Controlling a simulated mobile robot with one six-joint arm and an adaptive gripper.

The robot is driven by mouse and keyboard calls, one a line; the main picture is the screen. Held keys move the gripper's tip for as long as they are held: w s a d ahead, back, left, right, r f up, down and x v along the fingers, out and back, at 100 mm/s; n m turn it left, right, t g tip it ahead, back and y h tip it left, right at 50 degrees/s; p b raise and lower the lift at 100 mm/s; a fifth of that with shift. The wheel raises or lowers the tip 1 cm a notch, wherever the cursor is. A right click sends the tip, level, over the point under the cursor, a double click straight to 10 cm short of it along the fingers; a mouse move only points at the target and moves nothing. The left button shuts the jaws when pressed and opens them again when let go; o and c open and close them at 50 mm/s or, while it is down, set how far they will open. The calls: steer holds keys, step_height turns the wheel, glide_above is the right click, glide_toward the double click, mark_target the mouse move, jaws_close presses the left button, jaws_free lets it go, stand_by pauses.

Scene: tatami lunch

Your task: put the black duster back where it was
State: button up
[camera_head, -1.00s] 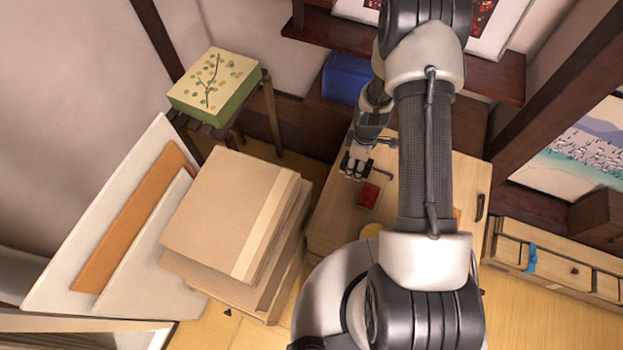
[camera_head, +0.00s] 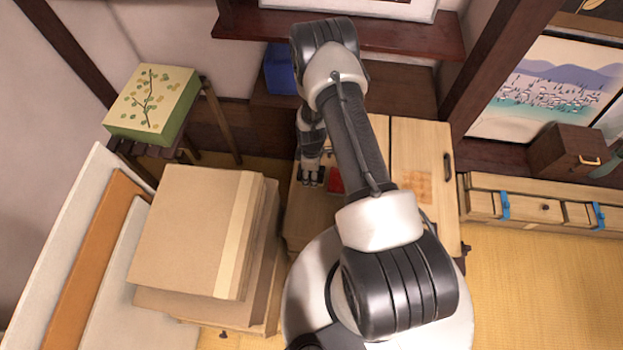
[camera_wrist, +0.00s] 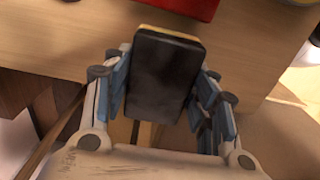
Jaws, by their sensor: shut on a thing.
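The black duster (camera_wrist: 165,72) is a flat dark block with a thin pale yellowish edge. In the wrist view it stands between the two blue-grey fingers of my gripper (camera_wrist: 163,78), which is shut on it. In the head view my gripper (camera_head: 311,181) is over the left part of a light wooden cabinet top (camera_head: 312,212), beside a red object (camera_head: 336,181). The duster cannot be made out there. In the wrist view the red object (camera_wrist: 185,7) lies just beyond the duster. I cannot tell whether the duster touches the wood.
Stacked cardboard boxes (camera_head: 190,230) stand left of the cabinet. A dark shelf (camera_head: 400,38) overhangs behind it, with a blue box (camera_head: 279,70) below. A green patterned box (camera_head: 150,103) sits on a stool. Low drawers (camera_head: 535,207) stand right; tatami (camera_head: 540,285) before them is clear.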

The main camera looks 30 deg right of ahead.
steer(key=shift+f+b, duration=0.6)
steer(key=shift+f, duration=1.45)
steer(key=shift+f, duration=0.2)
steer(key=o, duration=1)
steer(key=shift+r, duration=0.1)
